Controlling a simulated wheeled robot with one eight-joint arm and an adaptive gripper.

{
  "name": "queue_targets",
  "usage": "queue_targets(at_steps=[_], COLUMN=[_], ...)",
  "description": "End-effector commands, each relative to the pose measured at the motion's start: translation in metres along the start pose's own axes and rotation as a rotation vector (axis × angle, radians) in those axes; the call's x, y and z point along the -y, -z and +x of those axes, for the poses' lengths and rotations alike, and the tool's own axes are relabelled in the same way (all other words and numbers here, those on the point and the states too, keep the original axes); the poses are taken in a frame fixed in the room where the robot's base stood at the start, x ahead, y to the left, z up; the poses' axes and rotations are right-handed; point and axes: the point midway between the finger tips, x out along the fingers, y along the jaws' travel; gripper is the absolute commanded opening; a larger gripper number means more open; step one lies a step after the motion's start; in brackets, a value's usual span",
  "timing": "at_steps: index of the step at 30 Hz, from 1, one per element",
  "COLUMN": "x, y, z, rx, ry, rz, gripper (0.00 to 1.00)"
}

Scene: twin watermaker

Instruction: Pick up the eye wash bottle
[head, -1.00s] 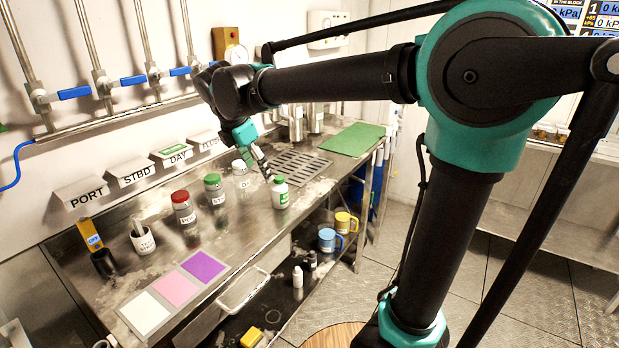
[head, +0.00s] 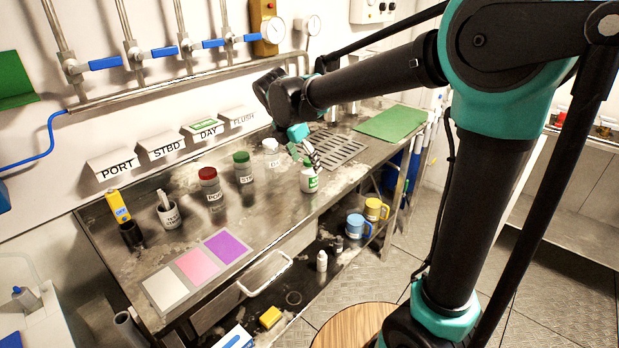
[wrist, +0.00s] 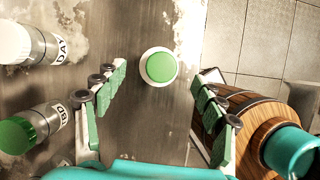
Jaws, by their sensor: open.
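The eye wash bottle (head: 309,178) is small and white with a green label and green cap. It stands upright near the front edge of the steel bench (head: 225,215). In the wrist view its round green cap (wrist: 160,67) is seen from above, ahead of and between the spread fingers. My gripper (wrist: 160,100) is open and empty, its green-padded fingers apart on either side. In the head view my gripper (head: 308,152) is just above and behind the bottle, and its fingers partly overlap the area near the cap.
Sample bottles stand left of it: red-capped (head: 209,188), green-capped (head: 242,168) and white-capped DAY (head: 271,150). A slotted drain (head: 340,148) and green mat (head: 392,124) lie to the right. Coloured squares (head: 195,266) lie at the front left. Mugs (head: 357,226) sit on the lower shelf.

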Motion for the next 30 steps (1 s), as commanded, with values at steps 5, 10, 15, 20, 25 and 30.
queue_targets(at_steps=[5, 10, 15, 20, 25, 30], x=[0.000, -0.001, -0.002, -0.001, -0.001, -0.001], y=[0.000, 0.003, 0.004, 0.004, 0.004, 0.004], z=[0.010, 0.031, 0.053, 0.061, 0.060, 0.060], rx=[0.000, 0.000, 0.000, 0.000, 0.000, 0.000], ry=[0.000, 0.000, -0.001, -0.001, -0.001, -0.001], rz=[0.000, 0.001, 0.002, 0.000, 0.000, 0.000], gripper=[0.70, 0.70, 0.70, 0.70, 0.70, 0.50])
